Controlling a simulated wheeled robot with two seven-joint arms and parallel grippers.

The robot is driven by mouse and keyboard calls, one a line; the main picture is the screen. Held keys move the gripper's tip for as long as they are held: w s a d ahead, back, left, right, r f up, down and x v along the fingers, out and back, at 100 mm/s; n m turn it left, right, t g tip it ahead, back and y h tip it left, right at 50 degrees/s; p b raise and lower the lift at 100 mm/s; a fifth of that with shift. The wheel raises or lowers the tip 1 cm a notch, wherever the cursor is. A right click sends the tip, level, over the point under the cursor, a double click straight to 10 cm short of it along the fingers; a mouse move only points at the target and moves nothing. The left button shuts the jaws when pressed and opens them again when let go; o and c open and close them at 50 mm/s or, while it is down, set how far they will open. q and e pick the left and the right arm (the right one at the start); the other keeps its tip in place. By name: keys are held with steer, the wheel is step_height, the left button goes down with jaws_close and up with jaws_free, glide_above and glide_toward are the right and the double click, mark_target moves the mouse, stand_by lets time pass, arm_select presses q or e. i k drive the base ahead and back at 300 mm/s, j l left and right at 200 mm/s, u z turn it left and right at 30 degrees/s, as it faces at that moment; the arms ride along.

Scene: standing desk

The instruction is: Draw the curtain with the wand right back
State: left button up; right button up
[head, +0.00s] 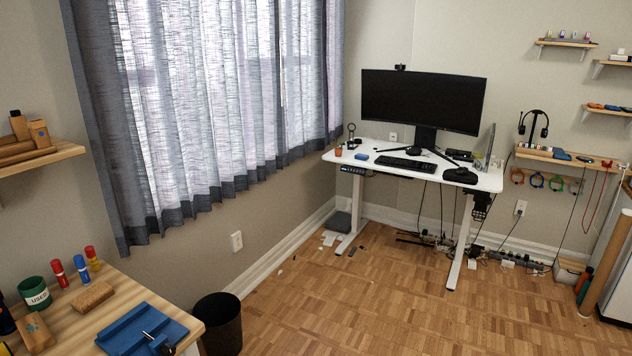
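A sheer grey-blue curtain (190,110) with darker side edges and a dark bottom hem hangs over the bright window at the upper left. It is spread across the window, and its top is cut off by the frame. Neither of my grippers is in view.
A wooden bench (75,312) with markers, a green cup and a blue tool stands at the lower left, beside a black bin (219,325). A white standing desk (440,170) with a monitor stands beyond the curtain. The parquet floor (340,310) in front is clear.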

mark_target(269, 17)
steer(key=i+l+z, duration=0.1)
steer(key=i+z, duration=0.25)
steer(key=i, duration=0.4)
steer(key=i+j+z, duration=0.1)
steer(key=i+z, duration=0.25)
steer(key=i, duration=0.35)
steer(key=i+u, duration=0.25)
steer(key=i, duration=0.5)
steer(key=i+l+u, duration=0.25)
steer(key=i, duration=0.45)
steer(key=i+j, duration=0.2)
steer(key=i, duration=0.15)
steer(key=i+j, duration=0.15)
steer(key=i, duration=0.2)
steer(key=i+j, duration=0.2)
steer(key=i, duration=0.15)
